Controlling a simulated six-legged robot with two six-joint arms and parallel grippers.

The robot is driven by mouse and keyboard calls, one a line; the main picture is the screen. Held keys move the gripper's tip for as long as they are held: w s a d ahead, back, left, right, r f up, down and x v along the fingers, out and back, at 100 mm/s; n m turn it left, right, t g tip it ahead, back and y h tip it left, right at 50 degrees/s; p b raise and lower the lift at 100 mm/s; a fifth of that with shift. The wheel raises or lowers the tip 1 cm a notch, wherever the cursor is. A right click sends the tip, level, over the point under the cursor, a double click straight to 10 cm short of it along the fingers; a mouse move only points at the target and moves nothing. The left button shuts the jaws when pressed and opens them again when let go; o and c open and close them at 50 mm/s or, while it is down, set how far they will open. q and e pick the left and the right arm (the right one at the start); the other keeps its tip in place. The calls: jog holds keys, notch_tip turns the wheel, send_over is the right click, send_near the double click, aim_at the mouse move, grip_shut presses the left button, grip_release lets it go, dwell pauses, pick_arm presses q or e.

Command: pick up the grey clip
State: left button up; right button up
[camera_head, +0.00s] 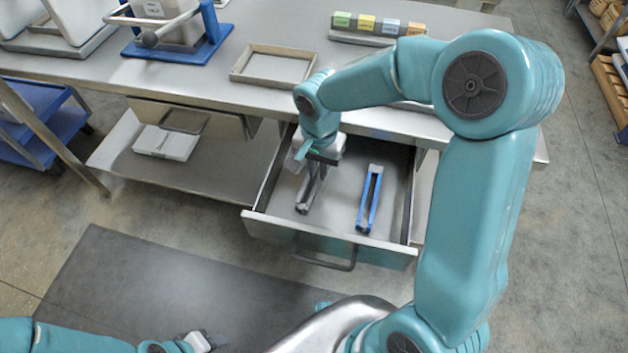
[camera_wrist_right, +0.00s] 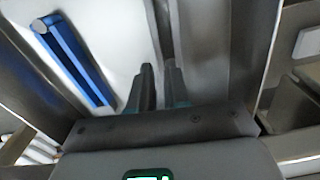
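The grey clip (camera_head: 305,195) lies in the open drawer, on its left side, with its upper end hidden by my right gripper. My right gripper (camera_head: 314,172) points down into the drawer at this clip. In the right wrist view the two dark fingers (camera_wrist_right: 161,85) stand close together, with a grey strip, seemingly the grey clip (camera_wrist_right: 166,30), running up from between them. Whether the fingers press on it does not show. My left gripper (camera_head: 208,341) is at the bottom edge of the head view, far from the drawer; its finger opening is unclear.
A blue clip (camera_head: 370,199) lies to the right in the drawer (camera_head: 335,238); it also shows in the right wrist view (camera_wrist_right: 72,60). The bench top (camera_head: 215,75) overhangs the drawer's back. An empty shallow tray (camera_head: 272,84) and a row of coloured blocks (camera_head: 366,23) stand on it.

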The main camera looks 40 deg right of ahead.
aim_at(318, 182)
notch_tip(318, 182, down, 4)
jog(key=shift+s+a+r, duration=0.1)
grip_shut()
jog(key=shift+r, duration=0.1)
